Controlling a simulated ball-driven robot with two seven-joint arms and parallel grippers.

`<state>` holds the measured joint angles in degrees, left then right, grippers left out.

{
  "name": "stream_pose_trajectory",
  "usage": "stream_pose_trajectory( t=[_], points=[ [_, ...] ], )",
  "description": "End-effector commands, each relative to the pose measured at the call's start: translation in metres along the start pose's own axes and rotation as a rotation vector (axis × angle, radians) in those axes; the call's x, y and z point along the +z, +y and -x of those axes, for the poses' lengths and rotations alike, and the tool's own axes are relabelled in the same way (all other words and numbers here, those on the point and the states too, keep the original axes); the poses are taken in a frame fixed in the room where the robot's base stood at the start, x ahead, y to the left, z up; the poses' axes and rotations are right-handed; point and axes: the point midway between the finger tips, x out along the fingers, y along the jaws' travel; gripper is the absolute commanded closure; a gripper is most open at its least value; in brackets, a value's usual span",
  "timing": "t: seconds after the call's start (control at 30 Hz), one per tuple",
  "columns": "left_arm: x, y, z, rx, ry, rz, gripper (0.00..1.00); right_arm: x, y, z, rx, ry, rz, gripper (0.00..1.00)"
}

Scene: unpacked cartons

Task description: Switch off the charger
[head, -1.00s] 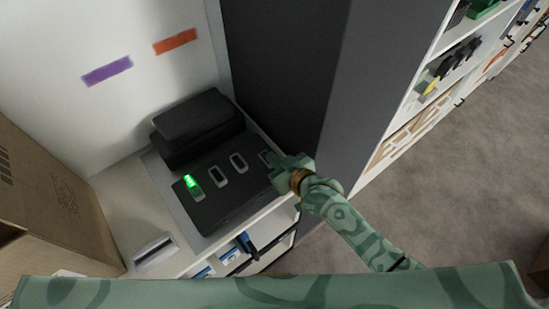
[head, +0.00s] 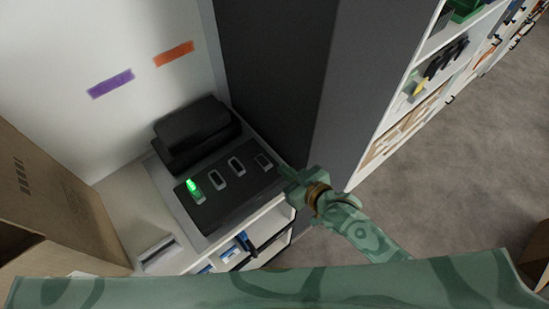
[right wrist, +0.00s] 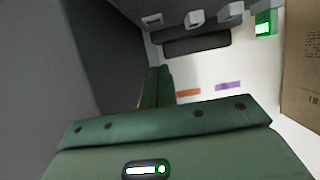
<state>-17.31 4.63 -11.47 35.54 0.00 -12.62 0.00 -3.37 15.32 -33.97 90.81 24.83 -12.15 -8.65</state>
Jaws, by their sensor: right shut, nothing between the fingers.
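The charger (head: 228,205) is a black unit with a sloped panel on a white shelf top, a raised black block behind it. A row of switch-like pieces runs along the panel. The leftmost one (head: 193,188) glows green; the others are dark with pale rims. The glowing one also shows at the top right of the right wrist view (right wrist: 264,27). My right gripper (head: 286,173) is shut and empty, just off the panel's right end, apart from the green switch. It shows in the right wrist view (right wrist: 156,78). My left gripper is not in view.
A cardboard box (head: 50,200) stands left of the charger. A dark grey panel (head: 275,80) rises behind and right of it. A white tray-like piece (head: 158,252) lies at the front left. Stocked shelves (head: 425,90) stand at the right, with open floor (head: 455,160) beside them.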

Motion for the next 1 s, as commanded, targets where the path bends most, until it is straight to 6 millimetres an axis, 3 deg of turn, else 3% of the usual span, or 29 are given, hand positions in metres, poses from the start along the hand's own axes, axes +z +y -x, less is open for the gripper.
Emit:
stream_pose_trajectory(
  t=[0.1, 0.3, 0.93, 1.0],
  points=[
    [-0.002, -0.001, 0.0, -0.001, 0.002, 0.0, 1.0, 0.005, 0.0, 0.018, -0.001, 0.0, 0.0, 1.0],
    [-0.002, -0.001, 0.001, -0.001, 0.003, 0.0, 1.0, 0.008, 0.0, 0.031, 0.0, 0.0, 0.0, 1.0],
    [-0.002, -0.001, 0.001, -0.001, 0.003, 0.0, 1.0, 0.008, 0.0, 0.031, 0.001, -0.001, -0.006, 1.0],
    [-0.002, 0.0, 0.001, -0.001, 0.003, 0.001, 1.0, 0.025, 0.005, 0.031, 0.013, -0.037, 0.003, 1.0]
  ],
)
